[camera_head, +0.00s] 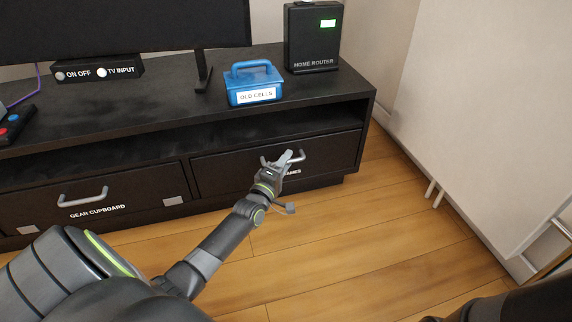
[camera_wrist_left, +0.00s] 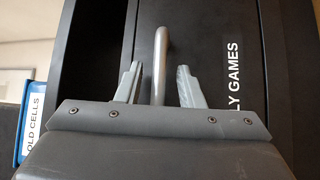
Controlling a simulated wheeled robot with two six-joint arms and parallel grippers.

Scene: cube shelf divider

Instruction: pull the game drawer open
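The game drawer (camera_head: 330,152) is the right-hand drawer in the black TV stand, and its front looks flush with the stand. Its label, partly covered by my gripper, ends in "GAMES" in the head view. Its grey bar handle (camera_wrist_left: 161,58) stands between my left gripper's fingers in the left wrist view. My left gripper (camera_head: 287,157) is at the handle in the head view. In the left wrist view the left gripper (camera_wrist_left: 157,88) is open, with a gap on each side of the bar. My right gripper is not in view.
A second drawer (camera_head: 130,197) labelled "GEAR CUPBOARD" is at the left. A blue "OLD CELLS" box (camera_head: 253,83) and a black router (camera_head: 313,38) stand on top. Wooden floor (camera_head: 350,240) in front is clear. A white panel (camera_head: 480,110) stands at the right.

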